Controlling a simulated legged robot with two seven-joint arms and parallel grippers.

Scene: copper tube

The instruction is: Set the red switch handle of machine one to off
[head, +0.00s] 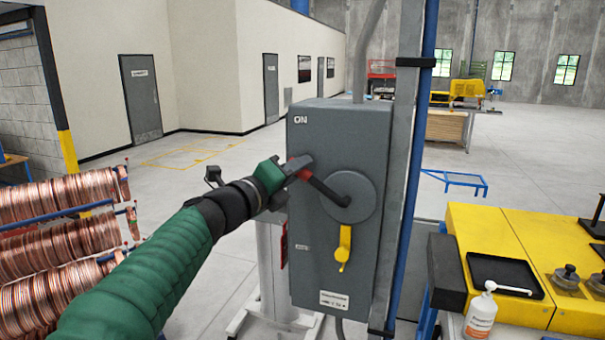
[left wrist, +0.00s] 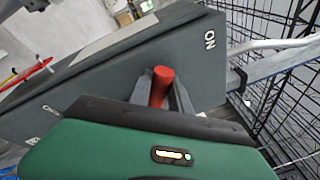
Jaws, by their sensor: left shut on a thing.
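The grey switch box (head: 330,262) stands upright in the middle of the head view, with "ON" lettered at its top left. Its switch handle (head: 326,188) has a black lever and a red grip, and runs from the round hub up and left toward the ON mark. My left gripper (head: 298,168) is shut on the red grip. In the left wrist view the red grip (left wrist: 161,85) sticks up between the two fingers (left wrist: 164,98). The lower lettering on the box is too small to read in the head view. My right gripper is not in view.
A yellow latch (head: 344,246) hangs below the hub. A blue and grey post (head: 409,180) stands right of the box. Copper coils (head: 50,240) are on a rack at left. A yellow bench (head: 510,240) with a white bottle (head: 481,318) is at right.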

